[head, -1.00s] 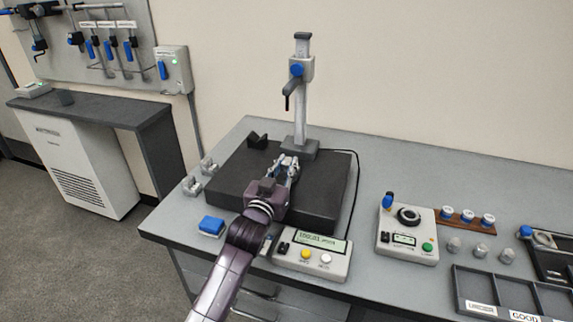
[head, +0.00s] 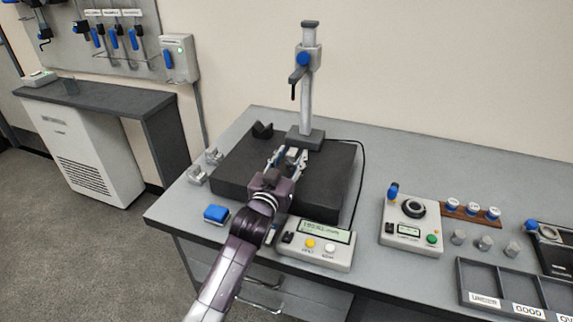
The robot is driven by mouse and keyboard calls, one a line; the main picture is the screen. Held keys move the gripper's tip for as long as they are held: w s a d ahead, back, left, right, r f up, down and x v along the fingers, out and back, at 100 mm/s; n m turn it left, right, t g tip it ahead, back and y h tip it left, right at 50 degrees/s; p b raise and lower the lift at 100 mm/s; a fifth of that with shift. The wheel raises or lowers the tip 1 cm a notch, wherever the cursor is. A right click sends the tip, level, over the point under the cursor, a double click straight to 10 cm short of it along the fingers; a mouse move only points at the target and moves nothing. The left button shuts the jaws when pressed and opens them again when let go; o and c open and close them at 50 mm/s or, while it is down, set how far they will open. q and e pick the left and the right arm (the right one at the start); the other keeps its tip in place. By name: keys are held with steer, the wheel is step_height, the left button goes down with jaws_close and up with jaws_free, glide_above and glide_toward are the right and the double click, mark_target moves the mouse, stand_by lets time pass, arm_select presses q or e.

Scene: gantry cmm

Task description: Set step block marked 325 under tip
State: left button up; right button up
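A small light-grey block (head: 292,153) stands on the black granite plate (head: 325,175), just in front of the foot of the gauge stand (head: 306,90). The number on it is too small to read. The downward tip (head: 293,92) on the stand's arm hangs well above the plate, roughly over the block in the picture. My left gripper (head: 288,159) is low over the plate with its fingers spread, one on either side of the block. The fingers look apart from it, though contact is hard to judge at this size. My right gripper is out of view.
A black V-shaped block (head: 262,130) sits at the plate's back left. Small grey metal pieces (head: 196,175) and a blue block (head: 216,214) lie left of the plate. A display box (head: 316,243) stands in front, with a cable at right. A control box (head: 411,222) is farther right.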

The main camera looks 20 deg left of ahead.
arm_select(q)
steer(key=s, duration=1.1)
steer(key=shift+s+a, duration=0.2)
steer(key=shift+s, duration=0.15)
